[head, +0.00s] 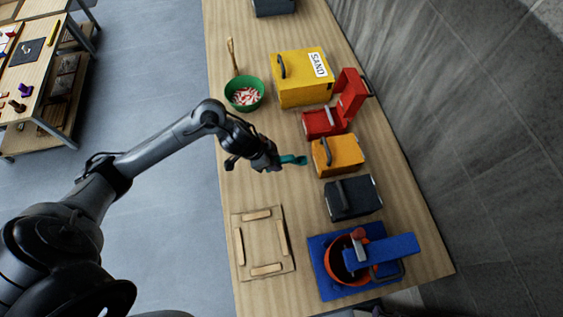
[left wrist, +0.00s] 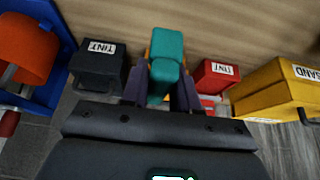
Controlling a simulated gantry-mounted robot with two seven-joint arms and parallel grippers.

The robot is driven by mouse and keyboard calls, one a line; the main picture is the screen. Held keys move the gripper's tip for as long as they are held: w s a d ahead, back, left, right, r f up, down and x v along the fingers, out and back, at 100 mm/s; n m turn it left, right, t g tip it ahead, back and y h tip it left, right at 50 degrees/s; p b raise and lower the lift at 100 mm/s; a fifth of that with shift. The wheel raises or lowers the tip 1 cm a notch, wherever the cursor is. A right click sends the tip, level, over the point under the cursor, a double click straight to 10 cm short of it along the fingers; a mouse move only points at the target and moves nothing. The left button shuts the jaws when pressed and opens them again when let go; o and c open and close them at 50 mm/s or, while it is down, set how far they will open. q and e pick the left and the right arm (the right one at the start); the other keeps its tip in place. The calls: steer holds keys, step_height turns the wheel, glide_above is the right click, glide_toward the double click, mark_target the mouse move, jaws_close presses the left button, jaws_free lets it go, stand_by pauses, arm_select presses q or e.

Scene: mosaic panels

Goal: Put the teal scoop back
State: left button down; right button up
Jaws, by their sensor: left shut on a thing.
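The teal scoop (head: 293,160) is held in my left gripper (head: 275,159), above the table in front of the orange box (head: 340,156). In the left wrist view the teal scoop (left wrist: 167,62) sits between the two fingers of my left gripper (left wrist: 160,92), which is shut on it. The scoop covers most of the orange box there. The red box (head: 325,122) stands behind the orange one, with its red lid (head: 352,92) apparently raised. The yellow box (head: 303,78) is labelled SAND. The dark box (head: 352,198) is labelled TINT in the wrist view. My right gripper is out of view.
A green bowl (head: 245,93) with red and white pieces and a wooden-handled tool (head: 232,58) stands at the table's left edge. A wooden frame board (head: 262,242) lies nearer. A blue mixer (head: 382,248) with an orange-red bowl stands front right. A grey wall (head: 450,120) borders the table's right side.

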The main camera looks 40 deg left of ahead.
arm_select(q)
steer(key=w+a+f, duration=0.2)
steer(key=a+f, duration=0.1)
steer(key=w+a+f+b, duration=0.1)
steer(key=w+a+f, duration=0.1)
steer(key=a, duration=0.1)
steer(key=w+a+f, duration=0.2)
steer(key=a+f, duration=0.1)
steer(key=a, duration=0.1)
steer(key=shift+w+f+b, duration=0.15)
steer(key=shift+f+b, duration=0.15)
steer(key=shift+f, duration=2.1)
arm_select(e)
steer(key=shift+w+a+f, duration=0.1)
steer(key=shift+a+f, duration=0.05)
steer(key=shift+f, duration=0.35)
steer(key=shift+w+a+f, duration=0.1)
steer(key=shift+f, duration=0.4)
arm_select(q)
steer(key=shift+f, duration=0.1)
steer(key=c, duration=0.8)
jaws_free()
steer(key=shift+c, duration=0.2)
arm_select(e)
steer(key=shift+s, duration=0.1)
